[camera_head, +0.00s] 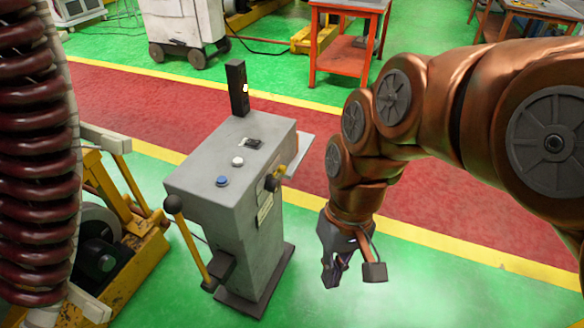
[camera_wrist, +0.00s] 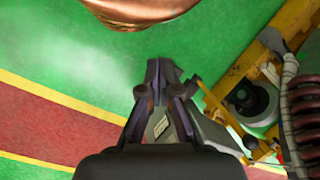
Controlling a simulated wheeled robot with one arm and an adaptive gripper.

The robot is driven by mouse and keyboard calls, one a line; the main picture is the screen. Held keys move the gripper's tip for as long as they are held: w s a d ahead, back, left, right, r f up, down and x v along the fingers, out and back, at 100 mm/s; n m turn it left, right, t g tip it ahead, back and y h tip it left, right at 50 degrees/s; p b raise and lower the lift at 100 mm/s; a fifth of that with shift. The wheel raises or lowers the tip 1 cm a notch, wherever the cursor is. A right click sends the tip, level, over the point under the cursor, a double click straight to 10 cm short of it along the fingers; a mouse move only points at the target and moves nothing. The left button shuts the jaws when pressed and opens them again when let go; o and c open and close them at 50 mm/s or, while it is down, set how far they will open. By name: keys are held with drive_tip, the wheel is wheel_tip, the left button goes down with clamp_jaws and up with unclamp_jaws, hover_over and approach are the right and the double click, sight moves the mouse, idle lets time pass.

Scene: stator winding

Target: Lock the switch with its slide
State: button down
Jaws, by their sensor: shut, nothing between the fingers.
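A grey control pedestal (camera_head: 228,215) stands left of centre in the head view. On its right side face is a small dark switch (camera_head: 271,182) with a yellow part (camera_head: 281,171) beside it. The slide cannot be made out for sure at this size. My gripper (camera_head: 332,283) hangs to the right of the pedestal, lower than the switch and apart from it, pointing down. Its fingers are shut and empty. In the wrist view my gripper (camera_wrist: 161,64) shows its fingertips together over green floor. Part of the pedestal (camera_wrist: 159,127) shows behind the fingers, and the switch cannot be made out there.
The pedestal top has a blue button (camera_head: 222,181), a white button (camera_head: 238,161) and a black upright box (camera_head: 237,89). A ball-ended lever (camera_head: 188,235) stands at its left. A yellow machine (camera_head: 125,255) with a dark red coil (camera_head: 38,160) is farther left. Floor right of the pedestal is clear.

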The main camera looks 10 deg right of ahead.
drive_tip(key=w+a+y+b, duration=0.3)
drive_tip(key=w+a, duration=0.2)
drive_tip(key=w, duration=0.3)
drive_tip(key=w+a+y+b, duration=0.3)
drive_tip(key=w+a+y, duration=0.15)
drive_tip(key=w, duration=0.25)
drive_tip(key=w+d+f+m+y+b, duration=0.1)
drive_tip(key=w+y+b, duration=0.1)
drive_tip(key=w, duration=0.6)
drive_tip(key=w+d+f+y+b, duration=0.1)
drive_tip(key=w+f+y+b, duration=0.15)
drive_tip(key=w, duration=0.55)
drive_tip(key=w+d+f+m+t+y+b, duration=0.2)
drive_tip(key=w+d+f+t+y+b, duration=0.25)
drive_tip(key=w+d, duration=0.55)
drive_tip(key=w+d+f+m+t+h+b, duration=0.1)
drive_tip(key=w+d+f+t+b, duration=0.3)
drive_tip(key=d+f, duration=0.9)
drive_tip(key=w+d, duration=0.1)
drive_tip(key=w, duration=0.2)
drive_tip(key=shift+w+m+t+h, duration=0.2)
drive_tip(key=shift+m+t+h, duration=0.15)
drive_tip(key=shift+m, duration=0.05)
drive_tip(key=shift+f, duration=0.1)
